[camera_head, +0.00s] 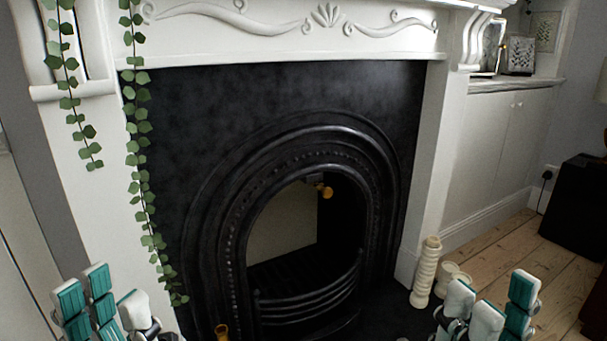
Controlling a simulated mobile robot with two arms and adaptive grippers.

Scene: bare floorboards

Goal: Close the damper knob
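The damper knob (326,191) is a small gold knob on a dark mount under the top of the black fireplace arch. Which position it is in cannot be told. My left gripper (113,290) is at the lower left, with its teal-padded fingers spread and nothing visible between them. My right gripper (501,291) is at the lower right, also spread and with nothing visible between its fingers. Both are well apart from the knob. The lower parts of both grippers are cut off by the frame's bottom edge.
The black fireplace (250,107) has a curved grate (318,301) low in its opening and a white mantel (290,40) above. Another gold piece (221,331) is at the lower left. Ivy (138,150) hangs at left. Cream cylinders (425,272) stand at right.

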